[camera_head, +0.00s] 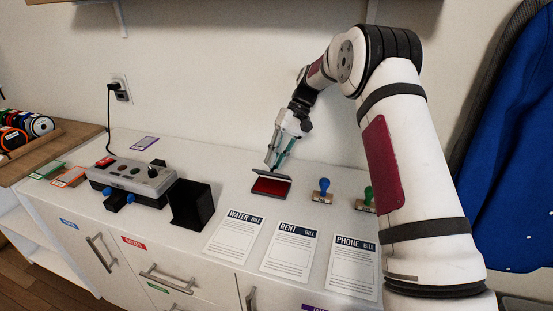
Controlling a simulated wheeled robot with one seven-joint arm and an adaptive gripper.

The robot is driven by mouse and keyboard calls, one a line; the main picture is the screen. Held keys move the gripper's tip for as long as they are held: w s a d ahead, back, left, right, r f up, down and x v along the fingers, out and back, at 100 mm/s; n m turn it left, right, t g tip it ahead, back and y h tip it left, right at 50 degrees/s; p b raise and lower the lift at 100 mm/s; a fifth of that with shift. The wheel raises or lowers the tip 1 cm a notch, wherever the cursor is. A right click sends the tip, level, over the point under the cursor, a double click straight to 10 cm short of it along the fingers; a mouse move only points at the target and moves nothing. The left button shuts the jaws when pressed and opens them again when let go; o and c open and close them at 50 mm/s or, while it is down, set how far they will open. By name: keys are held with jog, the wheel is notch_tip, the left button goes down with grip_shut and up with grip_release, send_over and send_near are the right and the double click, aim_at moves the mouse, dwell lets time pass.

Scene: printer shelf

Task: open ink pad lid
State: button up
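The ink pad (270,186) lies on the white counter, with its red pad face showing. Its dark lid (271,175) stands partly raised along the far side of the pad. My gripper (274,166) points down from above, with its fingertips at the lid's upper edge. The fingers look slightly apart. The view is too small to tell whether they touch or grip the lid.
Blue (323,191) and green (366,199) stamps stand to the right of the pad. Water (235,236), rent (290,250) and phone (352,267) bills lie in front. A black holder (190,204) and a grey control box (131,181) stand left.

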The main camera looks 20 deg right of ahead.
jog(key=o, duration=0.4)
notch_tip(320, 180, up, 10)
jog(key=shift+f, duration=0.1)
dwell(0.4)
